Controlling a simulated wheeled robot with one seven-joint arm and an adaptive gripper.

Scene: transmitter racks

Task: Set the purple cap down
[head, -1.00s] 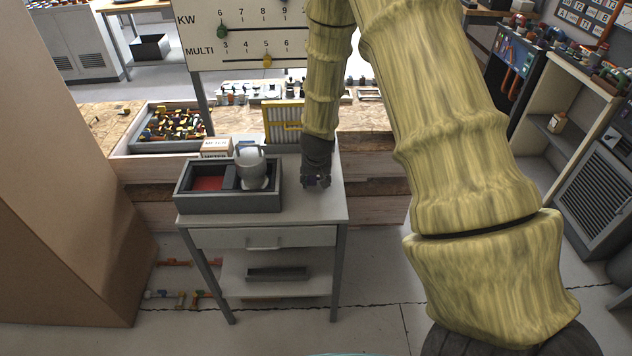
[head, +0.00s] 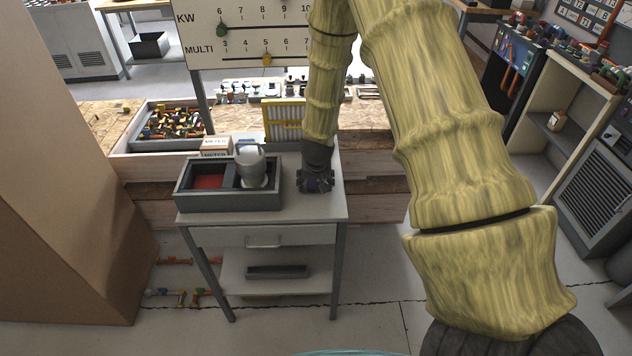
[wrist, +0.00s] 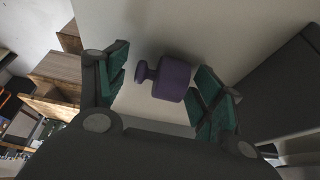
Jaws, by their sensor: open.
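The purple cap (wrist: 172,80) lies on the white top of a small table (wrist: 200,25), between the spread green-padded fingers of my gripper (wrist: 158,95) in the wrist view. It is a short purple cylinder with a narrower knob on its left end. It sits nearer the right finger; I cannot tell whether they touch. In the head view my gripper (head: 316,181) is low over the right part of the tabletop, open. The cap is mostly hidden there by the gripper.
A grey divided tray (head: 228,203) with a red-floored compartment and a grey-white vessel (head: 251,167) stands left of my gripper. Meter boxes (head: 215,145) and a yellow rack (head: 284,120) stand behind. The table's front right corner is clear.

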